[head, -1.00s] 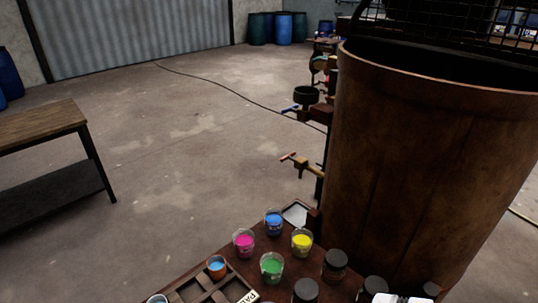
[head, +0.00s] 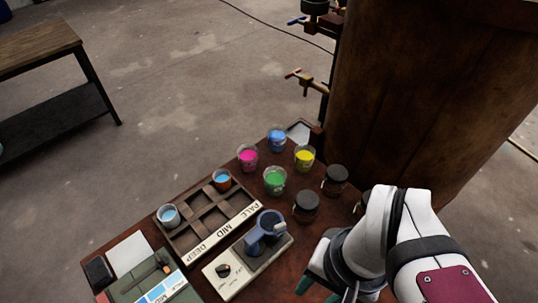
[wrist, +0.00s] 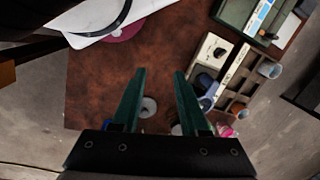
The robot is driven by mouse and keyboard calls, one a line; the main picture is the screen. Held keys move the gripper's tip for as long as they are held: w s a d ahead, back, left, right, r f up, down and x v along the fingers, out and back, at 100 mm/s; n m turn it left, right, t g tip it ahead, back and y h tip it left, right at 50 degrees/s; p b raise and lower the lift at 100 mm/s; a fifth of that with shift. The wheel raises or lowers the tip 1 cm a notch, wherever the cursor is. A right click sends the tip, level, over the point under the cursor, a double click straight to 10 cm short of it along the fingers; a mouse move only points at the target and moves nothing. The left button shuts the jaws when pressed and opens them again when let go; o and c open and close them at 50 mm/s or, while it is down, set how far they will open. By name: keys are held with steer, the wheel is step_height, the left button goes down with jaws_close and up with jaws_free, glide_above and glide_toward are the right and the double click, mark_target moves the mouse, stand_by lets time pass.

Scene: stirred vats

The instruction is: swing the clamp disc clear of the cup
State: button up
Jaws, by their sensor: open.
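A small mixer (head: 245,265) with a pale base and a dark knob stands on the brown bench in the head view. Its blue clamp arm and round disc (head: 269,221) sit at the far end of the base, over the cup's place. I cannot make out a separate cup under the disc. The mixer also shows in the wrist view (wrist: 213,50), with blue parts (wrist: 206,88) to the right of my fingers. My gripper (wrist: 160,75) is open and empty, its green fingers apart over bare bench. In the head view it is right of the mixer, partly cut off.
A divided rack (head: 200,236) labelled DEEP, MID, PALE holds two cups left of the mixer. Several paint cups, such as the green one (head: 275,180), and dark-lidded jars (head: 306,206) stand behind. A large rusty vat (head: 425,100) rises at the right.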

steer(key=w+a+r+m, duration=0.2)
steer(key=w+r+m, duration=0.15)
steer(key=w, duration=0.55)
steer(key=r+m+h, duration=0.1)
steer(key=m+h, duration=0.1)
steer(key=m, duration=0.2)
glide_above(280, 225)
steer(key=shift+n, duration=0.25)
step_height(280, 225, down, 15)
jaws_close()
steer(key=shift+r, duration=0.1)
